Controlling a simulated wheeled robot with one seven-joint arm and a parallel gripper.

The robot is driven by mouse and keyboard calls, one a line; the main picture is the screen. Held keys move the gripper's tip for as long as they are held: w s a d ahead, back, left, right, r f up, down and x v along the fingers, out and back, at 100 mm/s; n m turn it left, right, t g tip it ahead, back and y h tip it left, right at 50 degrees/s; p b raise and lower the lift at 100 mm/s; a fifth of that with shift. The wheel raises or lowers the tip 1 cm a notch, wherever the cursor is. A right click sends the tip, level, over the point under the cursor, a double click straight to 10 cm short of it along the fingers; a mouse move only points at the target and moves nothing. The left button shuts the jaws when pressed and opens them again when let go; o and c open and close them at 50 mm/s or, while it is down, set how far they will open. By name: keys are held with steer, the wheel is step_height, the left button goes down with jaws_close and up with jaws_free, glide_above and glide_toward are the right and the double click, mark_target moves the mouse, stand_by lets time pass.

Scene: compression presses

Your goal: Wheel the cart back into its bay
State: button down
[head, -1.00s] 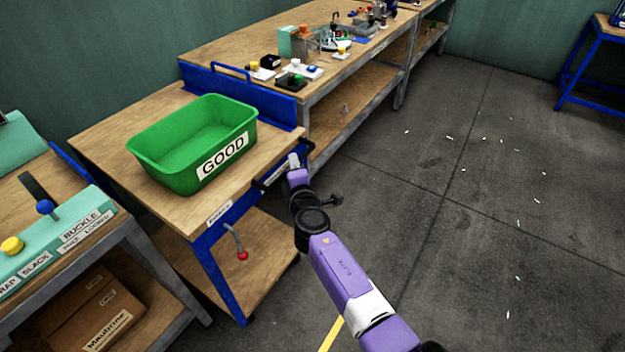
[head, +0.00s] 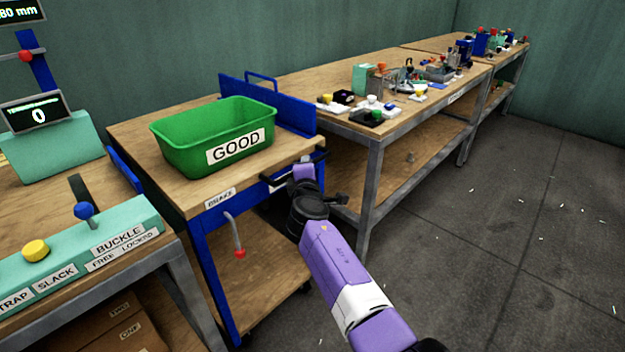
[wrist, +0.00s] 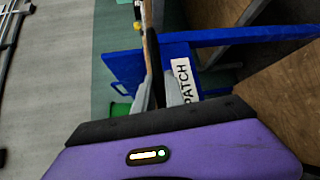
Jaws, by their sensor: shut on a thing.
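The cart (head: 125,130) has a wooden top, blue frame and lower wooden shelf, and stands between two benches. A green bin marked GOOD (head: 170,150) sits on its top. A black handle (head: 277,181) is on its front right. The brake lever (head: 239,252), with a red knob, hangs below the BRAKE label (head: 220,198). My gripper (head: 303,168) is at the handle and shut on it; the fingers are small and partly hidden in the head view. In the wrist view my fingers (wrist: 165,92) close around a dark bar beside the blue frame and a label reading PATCH (wrist: 185,80).
A strap bench (head: 150,255) with knobs and a display stands close on the left, with cartons below. A long workbench (head: 400,135) with several small fixtures stands close on the right. The floor (head: 480,250) at right is open, with small white scraps.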

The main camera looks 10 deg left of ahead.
steer(key=shift+w+a, duration=0.2)
steer(key=shift+a, duration=0.2)
steer(key=c, duration=1.4)
jaws_free()
steer(key=shift+a, duration=0.1)
steer(key=shift+s+d+r+p, duration=0.15)
steer(key=shift+s+d+p, duration=0.05)
steer(key=shift+s+p, duration=0.2)
steer(key=s+p, duration=0.4)
steer(key=s, duration=0.2)
steer(key=shift+s+d+r, duration=0.4)
steer(key=shift+d, duration=0.05)
